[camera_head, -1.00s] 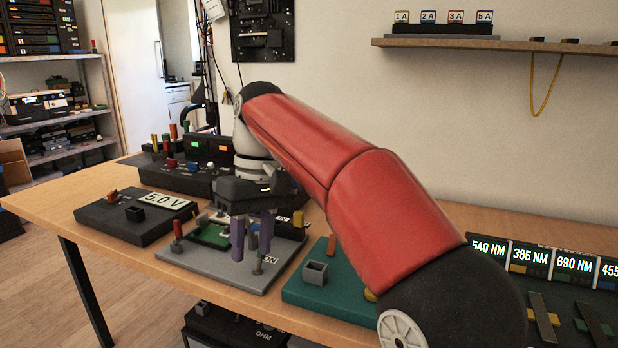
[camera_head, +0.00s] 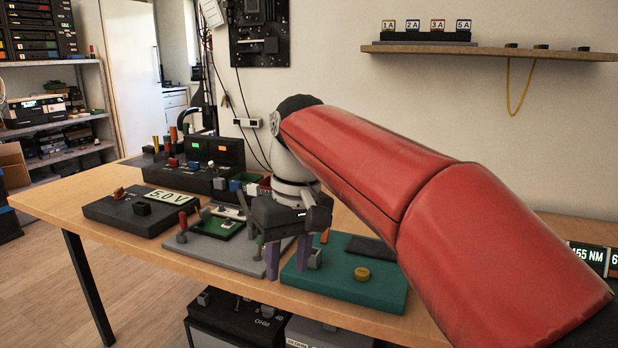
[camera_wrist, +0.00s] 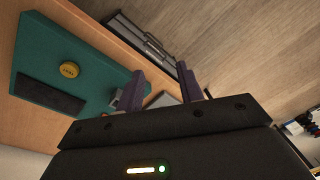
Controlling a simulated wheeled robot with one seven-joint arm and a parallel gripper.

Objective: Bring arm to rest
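My red arm reaches across the workbench (camera_head: 60,195) from the right. My gripper (camera_head: 288,262) hangs with its two purple fingers pointing down, over the gap between the grey board (camera_head: 215,251) and the teal board (camera_head: 340,284). In the wrist view the fingers (camera_wrist: 160,88) stand apart with nothing between them, so it is open and empty. A small grey socket block (camera_head: 315,258) sits beside the right finger; whether they touch is unclear.
The teal board carries a yellow round knob (camera_head: 361,273) and a dark flat plate (camera_head: 374,248). A black 5.0 V unit (camera_head: 130,217) stands at left. A wall shelf (camera_head: 480,50) is at upper right. Black boxes (camera_head: 235,318) sit below the bench.

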